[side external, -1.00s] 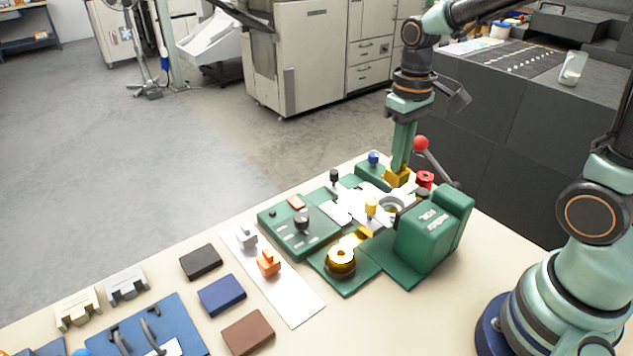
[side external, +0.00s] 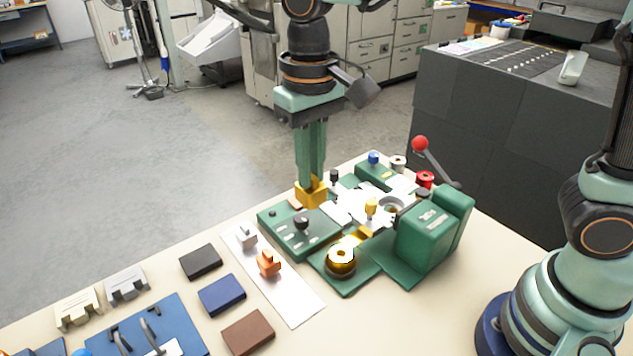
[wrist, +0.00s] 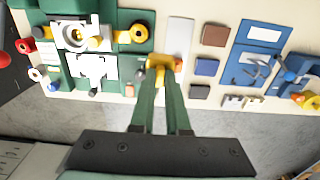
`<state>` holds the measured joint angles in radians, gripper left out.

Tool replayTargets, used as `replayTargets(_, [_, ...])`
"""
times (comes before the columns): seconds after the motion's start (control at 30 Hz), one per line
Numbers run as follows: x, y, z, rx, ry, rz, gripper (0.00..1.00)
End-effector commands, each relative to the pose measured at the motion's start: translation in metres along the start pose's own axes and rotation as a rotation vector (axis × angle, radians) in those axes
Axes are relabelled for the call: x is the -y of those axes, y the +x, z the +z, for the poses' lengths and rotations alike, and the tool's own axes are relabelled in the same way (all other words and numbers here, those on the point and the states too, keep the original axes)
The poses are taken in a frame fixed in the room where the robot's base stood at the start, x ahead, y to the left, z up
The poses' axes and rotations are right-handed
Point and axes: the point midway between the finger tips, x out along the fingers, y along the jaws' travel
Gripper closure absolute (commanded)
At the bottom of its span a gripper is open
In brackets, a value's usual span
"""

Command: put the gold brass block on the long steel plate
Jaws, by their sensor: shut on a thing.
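The gold brass block (side external: 312,194) is held between the fingertips of my gripper (side external: 311,179), over the back left corner of the green machine base. It also shows at the fingertips in the wrist view (wrist: 157,62). The long steel plate (side external: 296,305) lies on the table, left of the green machine in the side view. A grey block (side external: 246,235) and an orange block (side external: 268,263) sit on it. The plate is also seen in the wrist view (wrist: 181,32). The block is apart from the plate, to its back right.
The green machine (side external: 433,232) has a red-knobbed lever (side external: 421,144), several small knobs and a gold ring piece (side external: 341,261). Black (side external: 201,261), blue (side external: 222,295) and brown (side external: 248,332) blocks lie left of the plate. A blue board (side external: 140,325) is at front left.

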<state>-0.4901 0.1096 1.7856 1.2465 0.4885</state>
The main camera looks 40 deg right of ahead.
Motion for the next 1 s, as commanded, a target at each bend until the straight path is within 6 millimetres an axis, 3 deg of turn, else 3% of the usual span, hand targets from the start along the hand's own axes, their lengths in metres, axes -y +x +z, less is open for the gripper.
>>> replayTargets(0.03, [0.017, -0.004, 0.005, -0.002, -0.008, -0.001, 1.0])
replayTargets(0.13, [0.038, -0.01, 0.013, -0.002, -0.005, -0.001, 1.0])
replayTargets(0.27, [0.051, -0.013, 0.019, 0.0, 0.0, 0.0, 1.0])
replayTargets(0.37, [0.054, -0.003, 0.021, 0.003, 0.002, 0.002, 1.0])
replayTargets(0.8, [0.052, 0.102, 0.022, 0.006, 0.002, 0.004, 1.0])
replayTargets(1.0, [0.053, 0.138, 0.021, 0.003, 0.002, 0.002, 1.0])
